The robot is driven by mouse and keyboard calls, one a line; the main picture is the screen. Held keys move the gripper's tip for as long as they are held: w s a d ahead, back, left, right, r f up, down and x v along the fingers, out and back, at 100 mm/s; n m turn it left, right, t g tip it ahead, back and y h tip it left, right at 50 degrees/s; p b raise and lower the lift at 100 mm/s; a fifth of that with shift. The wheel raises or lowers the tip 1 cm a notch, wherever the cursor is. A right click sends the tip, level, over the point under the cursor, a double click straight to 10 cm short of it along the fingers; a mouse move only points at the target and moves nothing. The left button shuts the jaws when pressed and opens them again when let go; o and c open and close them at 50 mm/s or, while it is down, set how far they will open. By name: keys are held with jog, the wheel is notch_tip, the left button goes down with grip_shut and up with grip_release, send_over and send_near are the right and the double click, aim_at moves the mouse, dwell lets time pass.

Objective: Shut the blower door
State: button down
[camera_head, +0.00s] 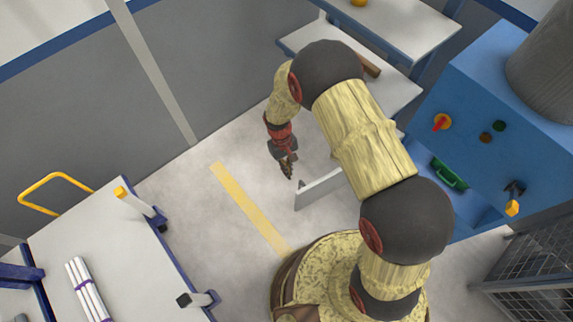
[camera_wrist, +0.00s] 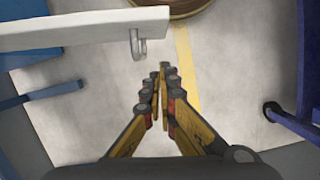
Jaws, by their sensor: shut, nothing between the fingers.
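The blower (camera_head: 480,90) is a blue cabinet at the right of the head view, with knobs and an open bay in its front. A pale panel, which looks like its door (camera_head: 318,188), stands out from it, swung open, partly hidden behind my arm. The door's white edge (camera_wrist: 80,32) crosses the upper left of the wrist view, with a metal hook-shaped latch or handle (camera_wrist: 138,46) at its end. My gripper (camera_head: 288,170) is shut and empty, pointing down. It is just left of the door's free end in the head view, apart from it. It also shows in the wrist view (camera_wrist: 164,72).
A green item (camera_head: 449,175) lies in the blower's bay. A white table (camera_head: 125,255) with several white pipes (camera_head: 87,290) is at the lower left. A white bench (camera_head: 395,88) stands at the back. Open floor (camera_head: 190,205) with a yellow line lies left of my gripper.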

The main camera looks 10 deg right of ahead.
jog(key=shift+s+d+f+b, duration=0.25)
jog(key=shift+s+d, duration=0.05)
jog(key=shift+s, duration=0.4)
jog(key=shift+s+d+f+b, duration=0.2)
jog(key=shift+s+d+f, duration=0.1)
jog(key=shift+s, duration=0.35)
jog(key=shift+s+d+f+b, duration=0.25)
jog(key=shift+s+d, duration=0.05)
jog(key=shift+s, duration=0.4)
